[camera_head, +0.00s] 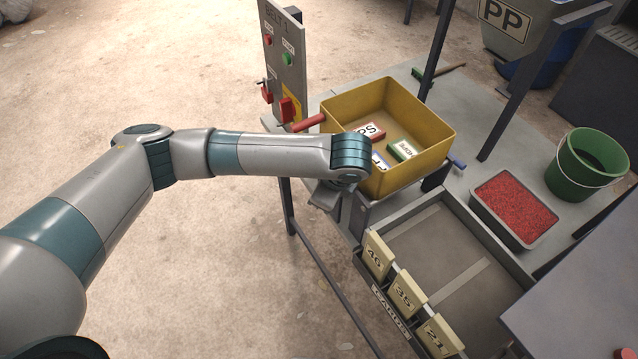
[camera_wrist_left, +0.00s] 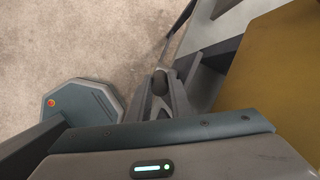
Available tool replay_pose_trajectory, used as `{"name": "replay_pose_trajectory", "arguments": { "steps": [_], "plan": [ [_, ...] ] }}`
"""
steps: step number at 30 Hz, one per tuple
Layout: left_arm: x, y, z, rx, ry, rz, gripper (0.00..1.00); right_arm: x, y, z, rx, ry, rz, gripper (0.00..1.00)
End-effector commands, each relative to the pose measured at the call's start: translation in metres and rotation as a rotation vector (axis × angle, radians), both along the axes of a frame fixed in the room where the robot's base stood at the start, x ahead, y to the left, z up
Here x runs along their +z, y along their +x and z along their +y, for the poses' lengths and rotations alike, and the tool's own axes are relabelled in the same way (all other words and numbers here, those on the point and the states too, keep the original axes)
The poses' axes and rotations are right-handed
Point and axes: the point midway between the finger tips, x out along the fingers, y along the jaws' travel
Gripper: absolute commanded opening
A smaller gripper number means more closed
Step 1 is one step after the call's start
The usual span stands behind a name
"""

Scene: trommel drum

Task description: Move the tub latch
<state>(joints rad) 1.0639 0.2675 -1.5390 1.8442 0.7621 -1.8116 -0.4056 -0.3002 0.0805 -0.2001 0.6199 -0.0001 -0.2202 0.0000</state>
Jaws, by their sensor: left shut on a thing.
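The yellow tub (camera_head: 437,151) sits tilted on the bench frame, with a red handle (camera_head: 309,123) at its left and a blue one (camera_head: 457,163) at its right. Its wall also shows at the right of the left wrist view (camera_wrist_left: 285,75). My left gripper (camera_head: 333,200) is just below the tub's near left corner, mostly hidden by my wrist in the head view. In the left wrist view its fingers (camera_wrist_left: 160,95) are shut on a dark rounded knob (camera_wrist_left: 159,83), seemingly the tub latch. The latch's remaining parts are hidden. My right gripper is not in view.
Labelled blocks (camera_head: 402,150) lie in the tub. A control panel (camera_head: 284,60) stands behind it at the left. A tray frame (camera_head: 490,300) with numbered tags is in front. A red-filled bin (camera_head: 540,230) and green bucket (camera_head: 570,185) stand right. Open floor lies left.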

Motion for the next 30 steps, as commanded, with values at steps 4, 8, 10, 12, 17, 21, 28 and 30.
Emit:
{"name": "replay_pose_trajectory", "arguments": {
  "steps": [4, 8, 10, 12, 17, 21, 28, 30],
  "plan": [
    [-0.0002, -0.0060, -0.0053, -0.003, 0.060, -0.083, 0.00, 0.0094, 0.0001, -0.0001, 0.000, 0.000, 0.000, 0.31],
    [-0.0034, -0.0088, -0.0074, -0.003, 0.101, -0.141, 0.00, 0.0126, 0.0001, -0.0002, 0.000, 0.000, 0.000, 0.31],
    [-0.0045, -0.0095, -0.0077, 0.000, 0.118, -0.164, 0.00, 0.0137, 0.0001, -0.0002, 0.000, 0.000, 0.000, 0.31],
    [-0.0055, -0.0101, -0.0081, -0.001, 0.132, -0.181, 0.00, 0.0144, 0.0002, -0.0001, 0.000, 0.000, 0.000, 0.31],
    [-0.0064, -0.0107, -0.0087, 0.000, 0.145, -0.200, 0.00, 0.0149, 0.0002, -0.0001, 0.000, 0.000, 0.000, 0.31],
    [-0.0067, -0.0106, -0.0086, 0.000, 0.145, -0.203, 0.00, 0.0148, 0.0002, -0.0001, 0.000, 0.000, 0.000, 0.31],
    [-0.0068, -0.0106, -0.0086, 0.000, 0.145, -0.202, 0.26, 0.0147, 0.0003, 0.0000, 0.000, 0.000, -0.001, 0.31],
    [-0.0069, -0.0106, -0.0085, 0.000, 0.145, -0.202, 0.26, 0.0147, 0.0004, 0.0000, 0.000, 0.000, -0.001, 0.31]
  ]
}}
